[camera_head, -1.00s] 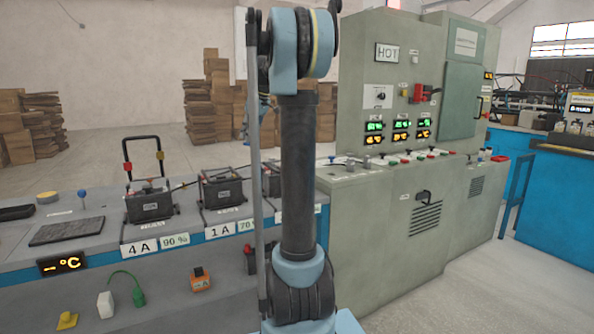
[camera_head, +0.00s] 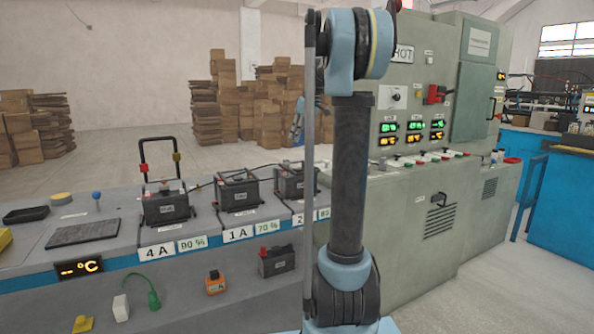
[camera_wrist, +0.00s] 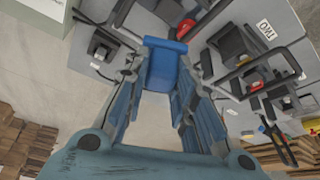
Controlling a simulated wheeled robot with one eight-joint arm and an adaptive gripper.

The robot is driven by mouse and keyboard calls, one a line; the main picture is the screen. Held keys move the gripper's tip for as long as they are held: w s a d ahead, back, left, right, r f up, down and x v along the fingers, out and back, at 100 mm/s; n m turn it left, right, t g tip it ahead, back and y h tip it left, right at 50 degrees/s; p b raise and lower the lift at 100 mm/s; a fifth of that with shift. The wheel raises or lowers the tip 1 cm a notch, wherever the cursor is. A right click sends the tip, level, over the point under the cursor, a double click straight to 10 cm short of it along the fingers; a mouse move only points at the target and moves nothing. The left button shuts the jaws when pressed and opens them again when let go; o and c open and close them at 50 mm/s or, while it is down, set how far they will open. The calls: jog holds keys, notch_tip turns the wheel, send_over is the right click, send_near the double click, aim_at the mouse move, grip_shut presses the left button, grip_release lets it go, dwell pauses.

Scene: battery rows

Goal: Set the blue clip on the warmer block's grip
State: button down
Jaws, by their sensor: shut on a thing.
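A blue clip (camera_wrist: 163,66) shows in the wrist view between the fingers of my gripper (camera_wrist: 158,85), which is shut on it. The clip is above the bench, apart from the blocks below as far as I can see. In the head view three dark battery blocks stand in a row: the 4A block (camera_head: 166,207) with a tall black grip carrying a red and a yellow clip, the 1A block (camera_head: 238,195), and a third block (camera_head: 290,182) partly near my arm. Which block is warmer cannot be told. In the wrist view a black grip (camera_wrist: 282,57) lies right of the clip.
A temperature display (camera_head: 79,268) shows no number. A dark mat (camera_head: 82,233) lies left of the blocks. A lower ledge holds an orange device (camera_head: 215,285) and another dark block (camera_head: 277,261). A large grey-green cabinet (camera_head: 425,215) stands right, behind my arm.

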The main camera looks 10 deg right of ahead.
notch_tip(320, 180, down, 10)
jog(key=shift+r, duration=0.1)
dwell(0.4)
jog(key=c, duration=1.3)
grip_release()
jog(key=shift+c, duration=0.2)
jog(key=shift+r, duration=0.1)
jog(key=v, duration=1.2)
